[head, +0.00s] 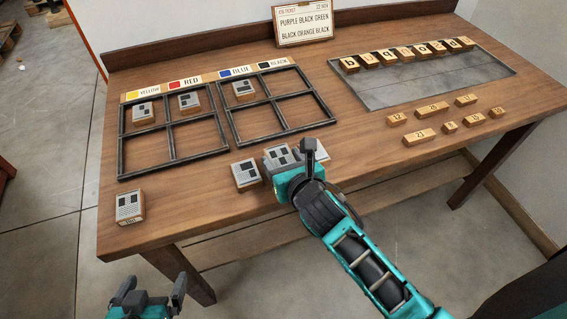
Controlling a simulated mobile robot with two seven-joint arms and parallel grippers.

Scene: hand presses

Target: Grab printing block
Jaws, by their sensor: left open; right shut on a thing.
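My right gripper (289,160) is at the front edge of the table, shut on a printing block (278,153) with a grey and black face, partly hidden by the gripper. Another printing block (246,174) stands just to its left. A further block (321,150) shows partly behind the gripper on its right. A block (129,207) sits alone at the table's front left corner. Other blocks lie in the frames under the yellow (143,112), red (189,101) and blue (244,89) labels. My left gripper (150,293) is open and empty, low in front of the table.
Two dark divided frames (172,158) lie on the wooden table (200,206). A grey tray (430,82) with a row of letter blocks is at the right, with several small wooden pieces (419,137) before it. A ticket sign (303,23) stands at the back.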

